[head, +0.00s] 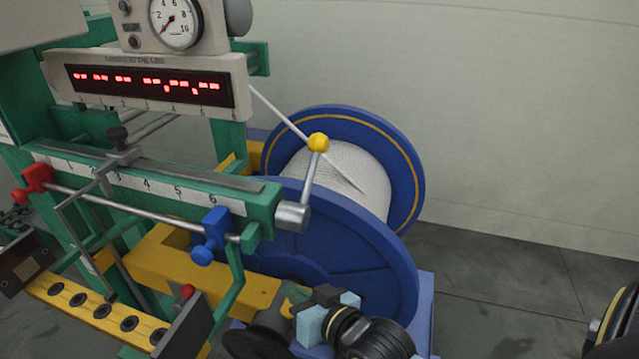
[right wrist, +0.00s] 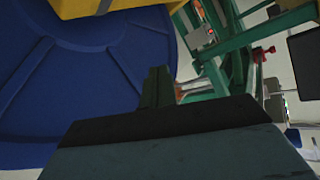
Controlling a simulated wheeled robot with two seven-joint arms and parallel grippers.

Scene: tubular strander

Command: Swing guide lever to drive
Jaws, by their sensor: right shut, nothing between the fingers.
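The guide lever is a grey arm with a yellow ball knob (head: 318,142). It rises from a grey cylindrical hub (head: 292,215) at the right end of the green guide rail, tilted slightly right of upright. My right gripper (head: 291,299) is low in the head view, below the hub and in front of the blue reel, well apart from the lever. Its dark green fingers (right wrist: 157,87) are together and empty in the right wrist view. The lever does not show clearly in the wrist view.
A blue reel (head: 365,262) wound with white strand stands behind the lever. A blue clamp (head: 214,235) and a red clamp (head: 37,178) sit on the rail's rod. A gauge (head: 174,22) and red display (head: 150,85) are above.

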